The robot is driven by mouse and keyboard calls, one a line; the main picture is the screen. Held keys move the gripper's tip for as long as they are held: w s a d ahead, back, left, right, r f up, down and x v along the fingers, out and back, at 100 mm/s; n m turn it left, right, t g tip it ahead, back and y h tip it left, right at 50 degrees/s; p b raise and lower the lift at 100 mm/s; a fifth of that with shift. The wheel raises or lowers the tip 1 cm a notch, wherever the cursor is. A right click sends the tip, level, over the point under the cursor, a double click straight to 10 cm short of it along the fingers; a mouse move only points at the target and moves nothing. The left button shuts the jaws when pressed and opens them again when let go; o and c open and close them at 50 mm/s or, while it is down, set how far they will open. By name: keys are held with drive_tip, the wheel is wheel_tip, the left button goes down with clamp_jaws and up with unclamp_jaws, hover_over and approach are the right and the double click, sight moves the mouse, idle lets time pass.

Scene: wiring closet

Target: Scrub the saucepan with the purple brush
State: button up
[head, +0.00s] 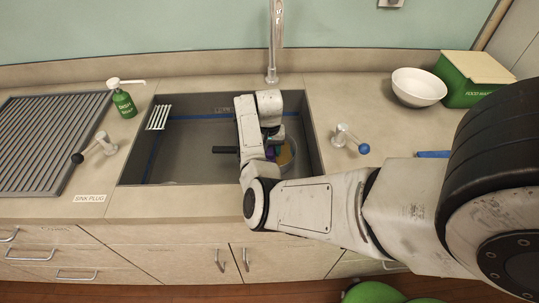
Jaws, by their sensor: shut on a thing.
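The saucepan (224,149) sits in the sink basin, its dark handle pointing left. Part of its bowl and a yellowish-brown patch inside show to the right of my arm. My gripper (270,139) is over the pan, pointing down into it, and is shut on the purple brush (270,153). Only a small purple part of the brush shows. My arm hides much of the pan, and I cannot tell whether the bristles touch it.
The grey sink (180,168) surrounds the pan. A tap (272,45) rises behind. A green soap bottle (123,103), drying rack (45,140) and lever knobs stand left and right. A white bowl (418,86) and green food bin (472,78) are at the right.

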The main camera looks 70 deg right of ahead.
drive_tip(key=shift+d+f, duration=0.15)
drive_tip(key=shift+d, duration=0.15)
drive_tip(key=shift+s+a, duration=0.1)
drive_tip(key=shift+a, duration=0.05)
drive_tip(key=shift+s+a+p, duration=0.3)
drive_tip(key=shift+a+p, duration=0.65)
drive_tip(key=shift+p, duration=0.3)
drive_tip(key=shift+w+d+b, duration=0.35)
drive_tip(key=shift+d+b, duration=0.45)
drive_tip(key=shift+d, duration=0.05)
drive_tip(key=shift+w+d+r, duration=0.1)
drive_tip(key=shift+d+r, duration=0.15)
